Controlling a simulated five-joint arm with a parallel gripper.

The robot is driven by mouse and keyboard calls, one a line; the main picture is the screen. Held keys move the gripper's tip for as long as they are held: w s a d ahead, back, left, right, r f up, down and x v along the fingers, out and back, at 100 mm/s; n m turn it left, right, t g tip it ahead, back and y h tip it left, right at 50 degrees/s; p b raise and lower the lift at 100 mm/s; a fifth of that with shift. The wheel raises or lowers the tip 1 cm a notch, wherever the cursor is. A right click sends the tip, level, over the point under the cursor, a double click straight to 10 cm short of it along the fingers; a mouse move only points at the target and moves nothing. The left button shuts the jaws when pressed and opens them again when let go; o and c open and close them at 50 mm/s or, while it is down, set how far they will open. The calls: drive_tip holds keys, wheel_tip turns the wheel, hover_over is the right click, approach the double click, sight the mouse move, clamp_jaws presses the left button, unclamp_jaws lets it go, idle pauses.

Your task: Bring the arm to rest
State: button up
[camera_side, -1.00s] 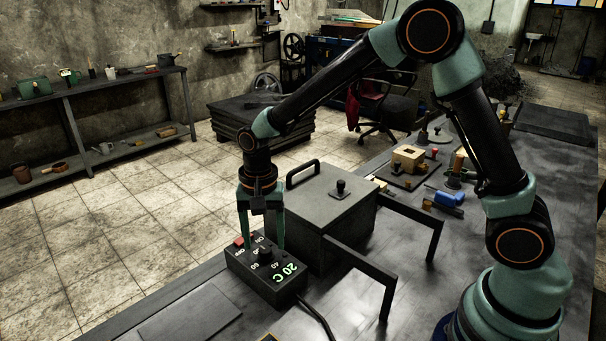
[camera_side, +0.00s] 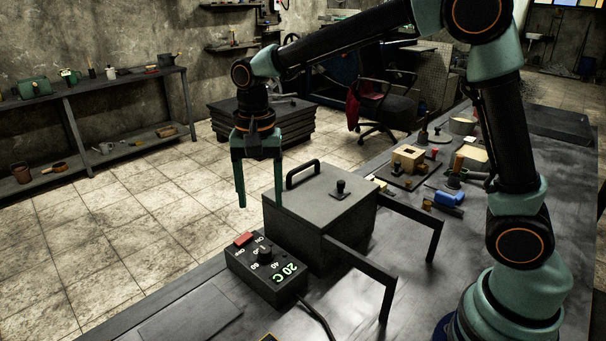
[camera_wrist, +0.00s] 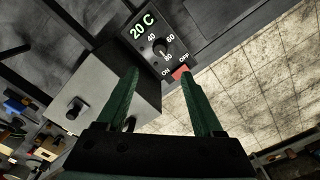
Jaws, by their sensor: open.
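My gripper (camera_side: 259,196) is open and empty, pointing down in the air above the control box. Its two green fingers stand apart, and they also show in the wrist view (camera_wrist: 163,95). The black control box (camera_side: 262,275) lies on the bench below, with a dial, a red switch (camera_side: 243,239) and a green "20 C" display. The box shows in the wrist view (camera_wrist: 148,48) beyond the fingertips. Nothing is between the fingers, and they are apart from the box.
A grey lidded box (camera_side: 325,235) with a handle and knob stands right beside the control box. Black bar frames (camera_side: 372,265) stick out from it. A wooden block (camera_side: 407,157) and a blue item (camera_side: 448,198) lie farther back on the bench. The air left of my gripper is clear.

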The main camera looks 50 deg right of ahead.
drive_tip(key=s+d+r+n+t, duration=0.2)
drive_tip(key=s+d+r+n, duration=0.1)
drive_tip(key=s+d+n, duration=0.1)
drive_tip(key=s+d+r+n+t, duration=0.2)
drive_tip(key=s+d+n, duration=0.3)
drive_tip(key=s, duration=0.4)
drive_tip(key=shift+s+d+r+t, duration=0.25)
drive_tip(key=shift+d+r+t, duration=0.15)
drive_tip(key=shift+d+t, duration=0.4)
idle(0.6)
